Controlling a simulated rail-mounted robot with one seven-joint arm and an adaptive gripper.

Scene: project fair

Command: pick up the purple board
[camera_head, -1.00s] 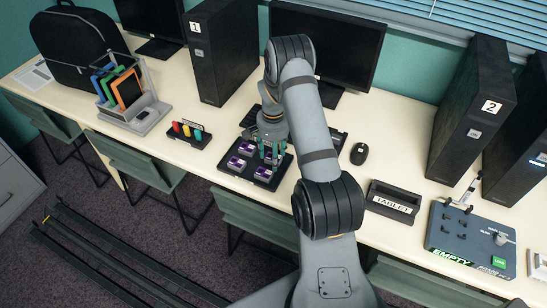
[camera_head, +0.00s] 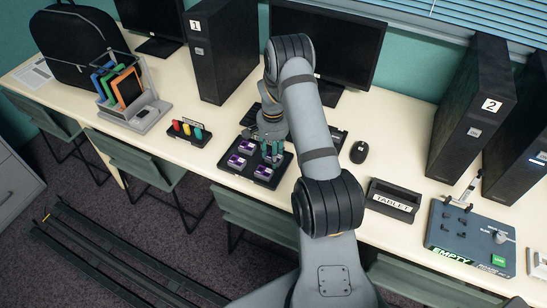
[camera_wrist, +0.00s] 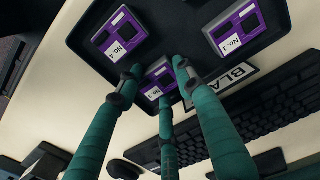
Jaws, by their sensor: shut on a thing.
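Several purple boards with white labels sit in a black tray (camera_head: 252,174). My gripper (camera_head: 272,156) reaches down over the tray's right part. I cannot tell whether that board is clear of the tray floor.
A keyboard (camera_wrist: 265,118) lies close beside the tray. A rack with coloured pieces (camera_head: 187,132) is left. Black towers (camera_head: 222,50) and a monitor (camera_head: 330,40) stand behind.

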